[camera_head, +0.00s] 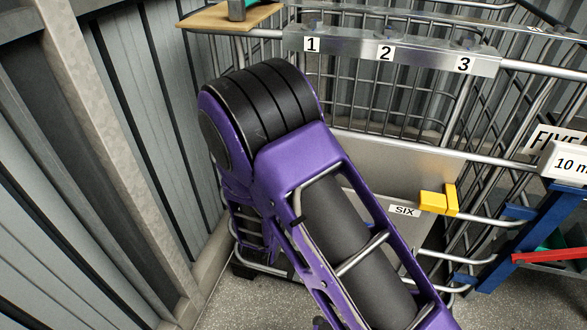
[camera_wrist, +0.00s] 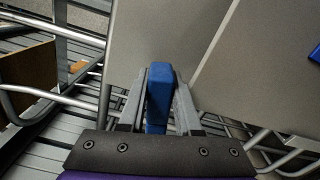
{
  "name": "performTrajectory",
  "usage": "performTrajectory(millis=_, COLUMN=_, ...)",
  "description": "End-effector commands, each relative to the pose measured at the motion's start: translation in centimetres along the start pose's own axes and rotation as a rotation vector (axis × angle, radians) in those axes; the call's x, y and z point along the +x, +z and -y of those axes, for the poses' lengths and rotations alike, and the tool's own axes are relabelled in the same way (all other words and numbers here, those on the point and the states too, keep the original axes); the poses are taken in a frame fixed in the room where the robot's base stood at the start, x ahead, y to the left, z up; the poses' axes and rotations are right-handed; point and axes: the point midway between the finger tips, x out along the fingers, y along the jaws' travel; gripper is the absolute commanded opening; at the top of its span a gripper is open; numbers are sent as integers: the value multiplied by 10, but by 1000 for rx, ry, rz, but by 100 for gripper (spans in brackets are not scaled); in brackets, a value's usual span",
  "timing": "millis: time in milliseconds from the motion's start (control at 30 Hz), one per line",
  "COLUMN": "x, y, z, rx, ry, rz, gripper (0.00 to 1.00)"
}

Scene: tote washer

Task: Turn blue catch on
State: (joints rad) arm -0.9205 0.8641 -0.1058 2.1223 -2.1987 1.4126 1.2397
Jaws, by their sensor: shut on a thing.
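In the wrist view the blue catch (camera_wrist: 158,98) is a narrow upright blue bar in front of a grey panel. My gripper (camera_wrist: 159,82) has its two grey fingers closed on it, one on each side. The catch's lower end is partly hidden between the fingers. In the head view my purple arm covers the place where my gripper is, so neither my gripper nor the blue catch shows there.
A yellow catch (camera_head: 438,201) sits beside a "SIX" label (camera_head: 404,211). A metal bar (camera_head: 425,53) numbered 1 to 3 crosses the wire cage. A blue frame (camera_head: 531,240) with a red bar (camera_head: 549,256) stands at right. A corrugated wall (camera_head: 140,120) is close at left.

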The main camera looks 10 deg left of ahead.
Motion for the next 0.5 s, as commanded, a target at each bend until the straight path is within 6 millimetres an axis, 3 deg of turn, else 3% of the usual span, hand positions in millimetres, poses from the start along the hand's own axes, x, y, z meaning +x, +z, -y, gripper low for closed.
performTrajectory(millis=367, x=-1, y=-1, z=1, rx=2, ry=-1, rz=-3, gripper=0)
performTrajectory(millis=400, x=-1, y=-1, z=1, rx=2, ry=-1, rz=-3, gripper=38)
performTrajectory(millis=500, x=-1, y=-1, z=1, rx=2, ry=-1, rz=-2, gripper=56)
